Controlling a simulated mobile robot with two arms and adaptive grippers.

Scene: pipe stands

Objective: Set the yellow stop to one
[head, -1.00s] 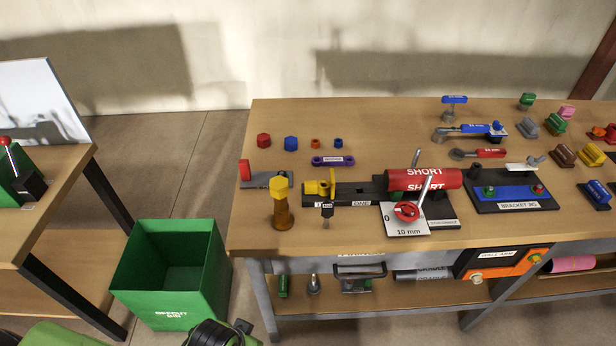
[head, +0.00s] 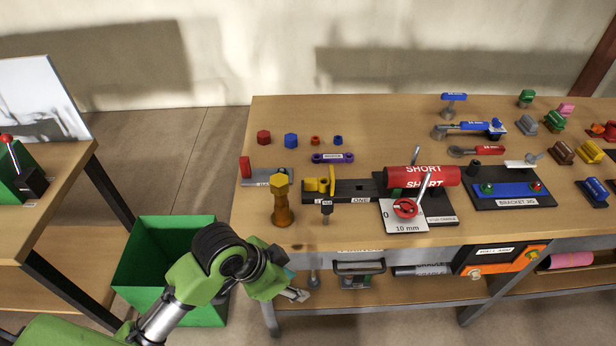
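The yellow stop (head: 321,186) sits at the left end of a black rail (head: 352,190) on the workbench. A white label reading "ONE" (head: 360,200) is on the rail just right of the stop. A small black-topped pin (head: 326,208) stands in front of the stop. My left gripper (head: 297,294) is low, in front of the bench's front edge, below and apart from the stop. Its fingers are small and partly hidden, so I cannot tell whether they are open. My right gripper is not in view.
A yellow-topped bolt (head: 282,203) stands upright left of the stop, near the front edge. A red SHORT pipe (head: 422,177) lies at the rail's right, behind a 10 mm dial plate (head: 405,226) with a lever. A green bin (head: 140,255) is on the floor at left.

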